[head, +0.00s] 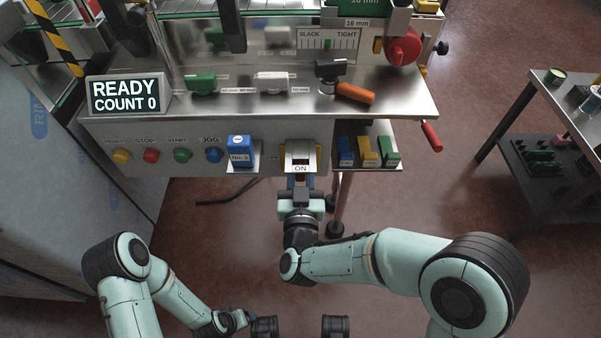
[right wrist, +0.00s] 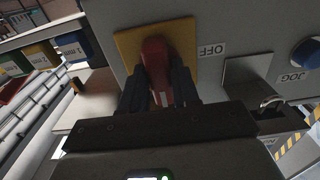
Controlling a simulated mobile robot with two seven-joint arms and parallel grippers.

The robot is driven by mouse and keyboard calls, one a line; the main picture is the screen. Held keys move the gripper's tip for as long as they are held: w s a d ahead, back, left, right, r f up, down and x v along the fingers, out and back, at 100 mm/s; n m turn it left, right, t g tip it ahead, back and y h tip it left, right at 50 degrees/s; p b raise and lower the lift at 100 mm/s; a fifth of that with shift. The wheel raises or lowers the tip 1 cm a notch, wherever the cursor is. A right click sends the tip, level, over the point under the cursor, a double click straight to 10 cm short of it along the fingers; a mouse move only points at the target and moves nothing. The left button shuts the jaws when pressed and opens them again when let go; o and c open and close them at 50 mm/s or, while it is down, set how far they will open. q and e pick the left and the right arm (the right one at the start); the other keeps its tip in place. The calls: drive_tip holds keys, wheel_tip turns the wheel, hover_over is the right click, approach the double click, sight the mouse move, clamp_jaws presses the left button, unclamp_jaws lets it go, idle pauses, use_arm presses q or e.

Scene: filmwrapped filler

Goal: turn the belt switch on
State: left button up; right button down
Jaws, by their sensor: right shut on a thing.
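The belt switch is a red handle (right wrist: 156,62) on a yellow plate (right wrist: 128,46), with an OFF label (right wrist: 212,50) beside it in the right wrist view. In the head view the yellow plate (head: 319,158) shows only at its edges on the machine's front panel, with an ON label (head: 300,168) in front. My right gripper (head: 300,182) reaches up to the switch; its dark fingers (right wrist: 160,84) are shut on the red handle. The handle's exact angle is hard to tell. My left gripper (head: 238,319) is low in the head view, away from the panel; its jaws are unclear.
Left of the switch are a blue No. 2 block (head: 240,152) and several coloured buttons, including the blue JOG button (head: 213,155). Right of it, a small shelf holds blue, yellow and green blocks (head: 367,152). The display (head: 125,95) reads READY, COUNT 0.

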idle(0.4)
drive_tip(key=c, duration=0.9)
unclamp_jaws()
drive_tip(key=shift+s, duration=0.55)
use_arm(q)
drive_tip(key=s+d+r+g+h+p, duration=0.1)
drive_tip(key=s+d+r+p, duration=0.2)
drive_tip(key=r, duration=0.4)
drive_tip(key=s+d+r+m+g+h+p, duration=0.1)
drive_tip(key=s+d+r+p, duration=0.1)
drive_tip(key=s+r+p, duration=0.3)
drive_tip(key=r+p, duration=0.1)
drive_tip(key=p, duration=0.2)
drive_tip(key=shift+s+d+r+g, duration=0.15)
drive_tip(key=shift+d+r+g, duration=0.15)
drive_tip(key=shift+d+r, duration=0.1)
use_arm(e)
drive_tip(key=s, duration=1.2)
drive_tip(key=shift+s, duration=0.2)
